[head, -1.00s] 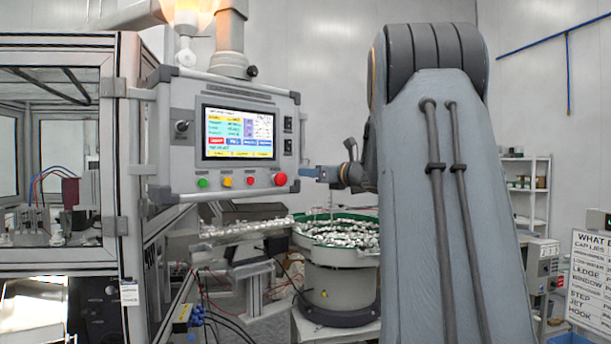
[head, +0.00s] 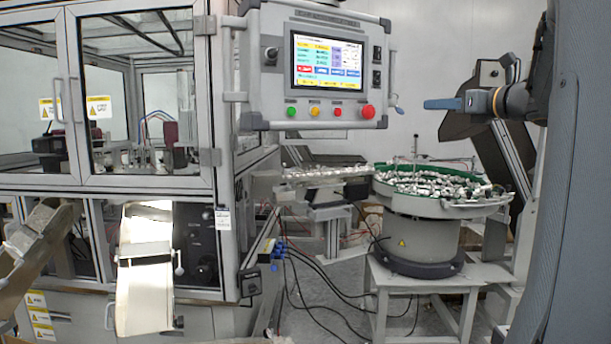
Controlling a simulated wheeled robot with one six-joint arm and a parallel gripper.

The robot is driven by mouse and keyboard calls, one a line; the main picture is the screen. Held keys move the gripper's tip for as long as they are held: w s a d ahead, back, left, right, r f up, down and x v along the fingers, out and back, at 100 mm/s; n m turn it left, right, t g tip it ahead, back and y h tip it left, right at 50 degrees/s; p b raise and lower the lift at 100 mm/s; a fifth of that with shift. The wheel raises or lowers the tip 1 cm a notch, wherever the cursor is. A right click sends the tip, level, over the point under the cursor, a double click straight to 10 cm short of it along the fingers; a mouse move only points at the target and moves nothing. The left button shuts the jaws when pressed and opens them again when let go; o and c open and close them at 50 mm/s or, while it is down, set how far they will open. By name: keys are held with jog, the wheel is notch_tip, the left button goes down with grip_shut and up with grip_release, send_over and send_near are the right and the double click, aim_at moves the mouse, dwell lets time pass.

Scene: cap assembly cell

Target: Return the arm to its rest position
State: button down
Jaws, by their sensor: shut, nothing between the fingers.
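My arm fills the right edge of the head view as a large grey-blue link. My gripper (head: 441,103) shows as a blue tip pointing left, above the bowl feeder. Its fingers are closed with nothing visible between them. It is apart from the control panel (head: 270,60) to its left, and it touches nothing that I can see. Part of my arm is cut off by the right and top edges of the picture.
The bowl feeder (head: 418,235), with a green rim and many shiny parts, stands on a grey stand at centre right. A track (head: 318,172) leads left from it. The framed machine (head: 212,240) with chutes stands at left. Cables lie on the floor between.

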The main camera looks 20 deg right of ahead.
jog(key=shift+w, duration=0.1)
jog(key=w+a+f+m+g+h, duration=0.1)
jog(key=w+a+f+m+h, duration=0.25)
jog(key=f+m, duration=0.4)
jog(key=w+a+f+m+g+h, duration=0.1)
jog(key=w+a+f+m+h, duration=0.1)
jog(key=w+a+f+m, duration=0.5)
jog(key=s+a+f+m+g, duration=0.2)
jog(key=a+f+m, duration=0.1)
jog(key=f+m, duration=0.3)
jog(key=s+a+f+m+g, duration=0.25)
jog(key=f+m, duration=0.25)
jog(key=f, duration=0.3)
jog(key=s+a+f+m+g+y, duration=0.1)
jog(key=s+a+f+m+g, duration=0.4)
jog(key=s+a+f, duration=0.5)
jog(key=s+a+f+m+g+y, duration=0.2)
jog(key=s+a+f+m+g, duration=0.3)
jog(key=s+a+f, duration=0.6)
jog(key=s+a+m, duration=0.1)
jog(key=s+m, duration=0.1)
jog(key=s, duration=0.3)
jog(key=shift+f, duration=0.25)
jog(key=shift+d+g, duration=0.1)
jog(key=shift+g, duration=0.15)
